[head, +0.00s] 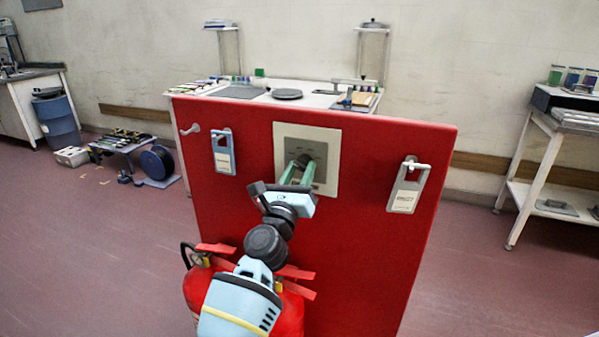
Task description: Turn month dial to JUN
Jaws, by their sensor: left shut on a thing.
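A cream square plate (330,144) is fixed on the upper middle of a red upright panel (375,230). The month dial (303,161) shows as a small dark knob on this plate. My left gripper (299,168) reaches up to the plate, its two green fingers closed on the dial. The fingers cover much of the dial, and the month lettering on the plate is too small to read, so its setting cannot be told. My right gripper does not show.
Grey tags hang on the panel at left (223,152) and right (406,190), and a bare peg (190,129) sticks out at the upper left. A red fire extinguisher (290,312) stands low in front. A white table (312,100) stands behind the panel.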

